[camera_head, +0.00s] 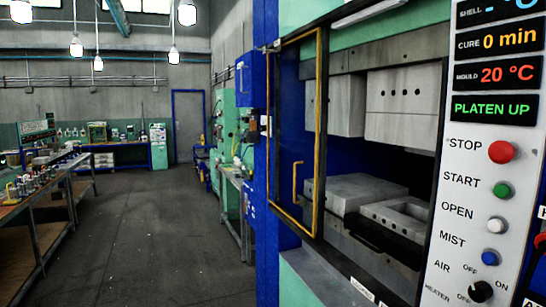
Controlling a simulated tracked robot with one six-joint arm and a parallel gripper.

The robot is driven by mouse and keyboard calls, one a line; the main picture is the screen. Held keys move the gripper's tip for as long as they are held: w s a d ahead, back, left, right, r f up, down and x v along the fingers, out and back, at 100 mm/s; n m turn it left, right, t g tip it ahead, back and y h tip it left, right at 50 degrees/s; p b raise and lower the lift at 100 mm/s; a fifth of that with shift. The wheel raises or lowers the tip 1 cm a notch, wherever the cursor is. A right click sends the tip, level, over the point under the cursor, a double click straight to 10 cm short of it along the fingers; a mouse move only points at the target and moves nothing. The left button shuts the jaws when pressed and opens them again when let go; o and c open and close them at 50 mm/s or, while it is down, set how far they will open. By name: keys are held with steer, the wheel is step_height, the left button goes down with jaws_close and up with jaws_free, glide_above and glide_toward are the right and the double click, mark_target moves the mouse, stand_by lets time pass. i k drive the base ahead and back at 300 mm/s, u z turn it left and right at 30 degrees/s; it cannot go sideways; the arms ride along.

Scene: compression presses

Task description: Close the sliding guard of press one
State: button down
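The sliding guard (319,130) is a clear panel in a yellow frame with a yellow upright handle (296,183). It stands at the left side of the press opening, covering only that side. To its right the opening is uncovered, and a grey mould block (398,215) with a hollow shows inside. Grey upper blocks (402,105) hang above it with a gap between. No number marking this as press one is readable. My gripper is not in view.
A control panel (487,190) with buttons stands right of the opening; its display reads PLATEN UP. A blue post (266,270) stands left of the guard. The floor (150,240) left of the press is clear, with a bench (40,215) at the far left.

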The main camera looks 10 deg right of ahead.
mark_target(318, 30)
steer(key=u, duration=0.3)
steer(key=i, duration=0.7)
steer(key=u, duration=0.5)
steer(key=i, duration=1.45)
steer(key=z, duration=0.35)
steer(key=i, duration=1)
steer(key=z, duration=0.25)
